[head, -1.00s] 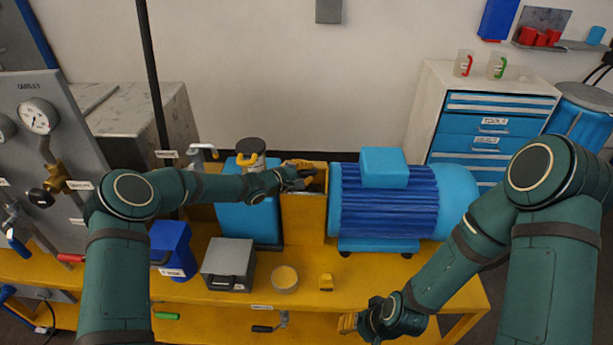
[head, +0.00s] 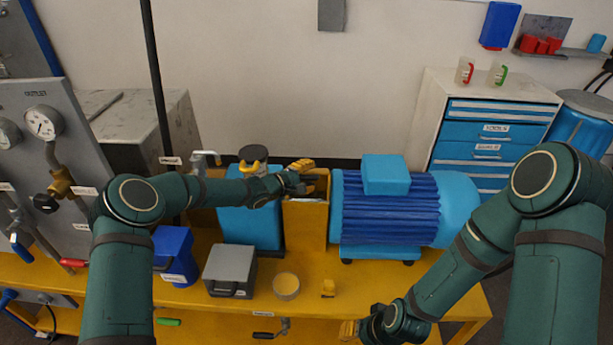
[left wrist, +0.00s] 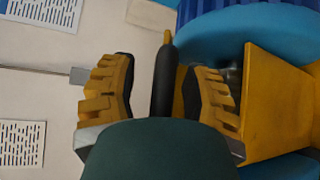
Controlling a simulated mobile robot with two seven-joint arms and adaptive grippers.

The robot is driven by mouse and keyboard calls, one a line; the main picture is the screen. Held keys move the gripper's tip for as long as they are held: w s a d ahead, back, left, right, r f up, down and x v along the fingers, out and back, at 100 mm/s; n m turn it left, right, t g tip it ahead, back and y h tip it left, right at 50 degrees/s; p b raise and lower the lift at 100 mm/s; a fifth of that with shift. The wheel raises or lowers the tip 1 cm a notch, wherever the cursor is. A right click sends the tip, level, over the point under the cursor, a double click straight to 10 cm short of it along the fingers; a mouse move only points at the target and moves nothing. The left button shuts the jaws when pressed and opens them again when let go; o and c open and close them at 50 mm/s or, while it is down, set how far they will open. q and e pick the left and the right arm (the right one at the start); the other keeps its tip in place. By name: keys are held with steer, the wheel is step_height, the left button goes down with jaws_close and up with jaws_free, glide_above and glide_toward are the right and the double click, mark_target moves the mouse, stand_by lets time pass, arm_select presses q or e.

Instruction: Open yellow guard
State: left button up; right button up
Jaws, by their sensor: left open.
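The yellow guard (head: 306,225) stands between the blue pump body and the blue motor. My left gripper (head: 300,180) is at its top, over the left side, with its jaws open. In the left wrist view the two yellow-padded fingers (left wrist: 162,98) stand apart. A dark bar with a yellow tip (left wrist: 164,80) shows between them, apparently a handle. The guard's yellow side (left wrist: 275,105) is right of the fingers. The near part of the jaws is hidden by my own wrist. My right gripper (head: 350,329) is low near the bench's front edge; its jaw opening is unclear.
The blue motor (head: 390,210) is close on the guard's right, and the blue pump body (head: 245,226) on its left. A grey box (head: 230,268), a round yellow-topped dish (head: 286,285) and a small yellow block (head: 328,287) lie on the bench in front.

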arm_select(q)
steer(key=v, duration=1.2)
steer(key=shift+o, duration=0.2)
